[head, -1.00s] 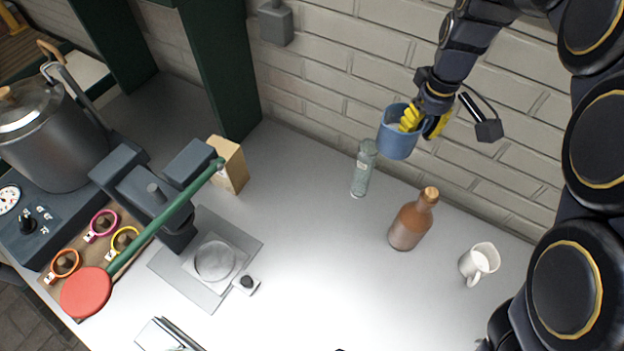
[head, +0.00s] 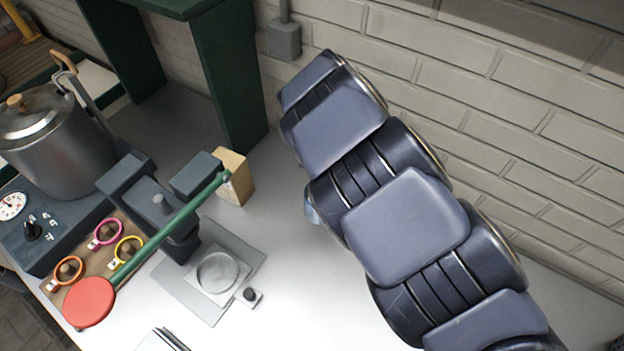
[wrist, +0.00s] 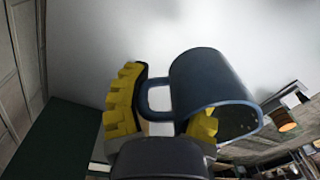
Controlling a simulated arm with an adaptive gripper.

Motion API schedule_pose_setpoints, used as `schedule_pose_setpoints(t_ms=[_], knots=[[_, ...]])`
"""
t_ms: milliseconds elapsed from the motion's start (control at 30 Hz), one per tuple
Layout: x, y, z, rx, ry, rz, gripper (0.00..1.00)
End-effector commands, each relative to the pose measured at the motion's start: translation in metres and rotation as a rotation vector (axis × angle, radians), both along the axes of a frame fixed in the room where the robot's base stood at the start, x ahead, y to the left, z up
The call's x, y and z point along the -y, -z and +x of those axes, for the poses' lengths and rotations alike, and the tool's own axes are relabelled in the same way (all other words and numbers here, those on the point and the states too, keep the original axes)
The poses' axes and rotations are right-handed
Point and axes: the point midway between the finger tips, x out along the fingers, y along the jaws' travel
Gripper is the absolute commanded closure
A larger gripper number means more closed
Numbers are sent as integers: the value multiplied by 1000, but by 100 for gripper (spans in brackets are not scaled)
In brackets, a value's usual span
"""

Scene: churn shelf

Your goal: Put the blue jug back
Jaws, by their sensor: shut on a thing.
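In the wrist view the blue jug (wrist: 208,82) is held by its handle between the yellow fingers of my gripper (wrist: 163,108). The jug is tilted in that picture, with its rim toward the lower right. The gripper is shut on the handle, and one finger lies partly behind the rim. In the head view my arm hides the gripper and nearly all of the jug. A small pale blue patch shows at the arm's left edge and may be part of the jug.
A lever press with a green handle (head: 170,228) and red disc (head: 89,301) stands left. A metal pot (head: 58,140) is behind. A brick wall (head: 480,110) backs the counter.

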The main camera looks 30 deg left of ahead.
Motion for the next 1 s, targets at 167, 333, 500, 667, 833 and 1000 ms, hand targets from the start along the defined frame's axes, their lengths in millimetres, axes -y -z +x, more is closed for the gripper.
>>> schedule_pose_setpoints(t_ms=[167,333,500,667,833,1000], knots=[[-15,11,17,-2,2,2,100],[-30,19,31,-2,1,5,100],[-44,28,45,-4,1,4,100],[-54,45,55,-4,1,2,100],[-65,64,65,-7,-1,1,100],[-73,76,74,-3,0,3,100]])
